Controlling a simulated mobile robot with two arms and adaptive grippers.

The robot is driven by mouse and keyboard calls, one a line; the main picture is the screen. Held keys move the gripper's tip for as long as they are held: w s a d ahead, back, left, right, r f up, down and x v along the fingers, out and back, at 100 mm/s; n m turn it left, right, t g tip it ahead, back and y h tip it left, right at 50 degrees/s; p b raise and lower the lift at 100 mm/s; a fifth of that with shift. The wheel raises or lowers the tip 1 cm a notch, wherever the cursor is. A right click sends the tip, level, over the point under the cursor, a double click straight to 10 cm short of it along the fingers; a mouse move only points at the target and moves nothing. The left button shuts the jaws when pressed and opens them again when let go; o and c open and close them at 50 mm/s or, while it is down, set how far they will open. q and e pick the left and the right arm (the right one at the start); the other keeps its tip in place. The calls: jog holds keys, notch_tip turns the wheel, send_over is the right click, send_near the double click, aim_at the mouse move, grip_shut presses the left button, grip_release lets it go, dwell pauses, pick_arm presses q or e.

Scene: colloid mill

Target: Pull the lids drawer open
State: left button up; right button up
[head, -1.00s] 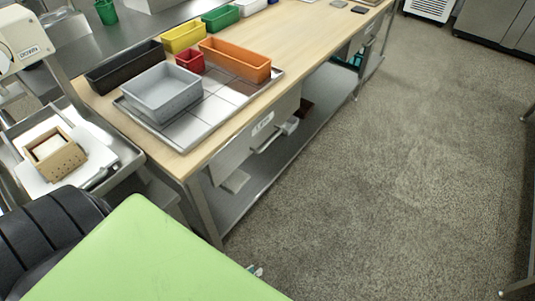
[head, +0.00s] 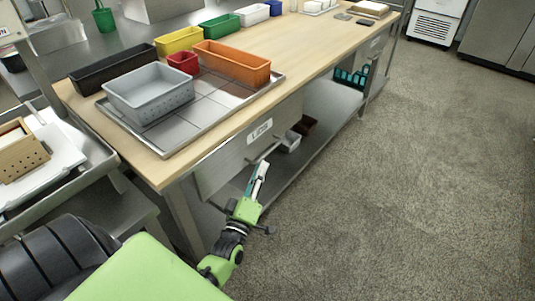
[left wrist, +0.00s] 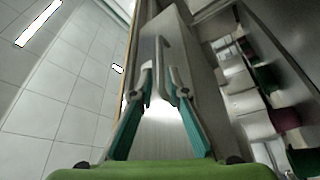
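The lids drawer (head: 225,158) is a grey metal front with a white label (head: 260,131), under the near end of the wooden table. Its front looks flush with the table's side. Its bar handle (left wrist: 158,48) shows in the left wrist view, just ahead of the fingertips. My left gripper (head: 262,167) is at the drawer's handle in the head view. In the left wrist view my left gripper (left wrist: 163,82) has its two teal fingers spread, with a gap between the tips. Whether the tips touch the handle I cannot tell. My right gripper is not in view.
The wooden table (head: 310,60) carries a metal tray (head: 180,145) with a grey bin (head: 148,95) and coloured bins. The floor at the right is clear.

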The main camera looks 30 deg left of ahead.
aim_at(267, 153)
pick_arm(q)
jog(key=x, duration=0.7)
jog(key=shift+w+a+f, duration=0.1)
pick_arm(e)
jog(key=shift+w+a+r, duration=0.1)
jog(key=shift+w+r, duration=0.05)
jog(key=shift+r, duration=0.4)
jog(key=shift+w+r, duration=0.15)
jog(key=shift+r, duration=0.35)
pick_arm(q)
grip_shut()
